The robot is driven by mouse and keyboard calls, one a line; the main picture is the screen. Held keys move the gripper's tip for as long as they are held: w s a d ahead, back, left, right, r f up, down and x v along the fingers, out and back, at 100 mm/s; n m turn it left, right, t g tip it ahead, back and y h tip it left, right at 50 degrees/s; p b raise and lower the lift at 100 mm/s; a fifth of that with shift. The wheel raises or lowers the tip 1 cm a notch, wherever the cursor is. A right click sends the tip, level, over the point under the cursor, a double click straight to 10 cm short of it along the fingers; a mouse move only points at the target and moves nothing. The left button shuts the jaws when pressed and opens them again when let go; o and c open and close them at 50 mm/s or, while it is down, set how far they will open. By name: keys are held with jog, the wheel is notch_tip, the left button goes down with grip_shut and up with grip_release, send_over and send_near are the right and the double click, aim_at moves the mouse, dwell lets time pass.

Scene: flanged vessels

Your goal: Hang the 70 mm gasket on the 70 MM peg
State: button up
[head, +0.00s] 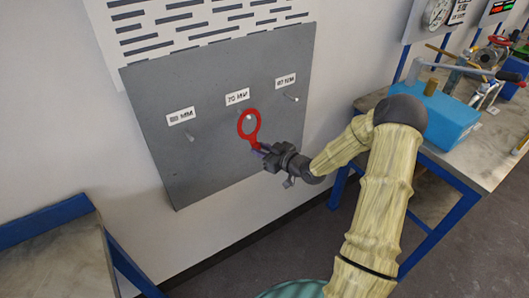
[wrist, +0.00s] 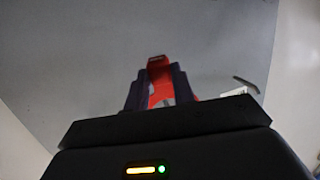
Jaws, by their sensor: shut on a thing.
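The red gasket (head: 241,127) is a ring with a tab, held upright in front of the grey peg board (head: 215,165). My gripper (head: 263,149) is shut on its tab, below and right of the ring. The 70 MM label (head: 237,97) is just above the ring. A pale spot, likely the 70 MM peg's end (head: 249,117), shows within the ring's opening; I cannot tell whether the ring is around the peg or in front of it. In the wrist view the gasket's red tab (wrist: 158,70) stands between the dark fingers (wrist: 160,92).
A left peg (head: 190,137) sits under a label (head: 181,116) hard to read, and a right peg (head: 291,98) under another label (head: 286,81).

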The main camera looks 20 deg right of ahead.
aim_at(260, 148)
jog(key=shift+w+a, duration=0.2)
jog(key=shift+w, duration=0.45)
jog(key=shift+w+a+f+b, duration=0.25)
jog(key=shift+w+f+b, duration=0.3)
jog(key=shift+w, duration=0.15)
jog(key=o, duration=0.9)
jog(key=b+v, duration=0.1)
jog(key=v, duration=1.6)
jog(key=shift+s+d, duration=0.2)
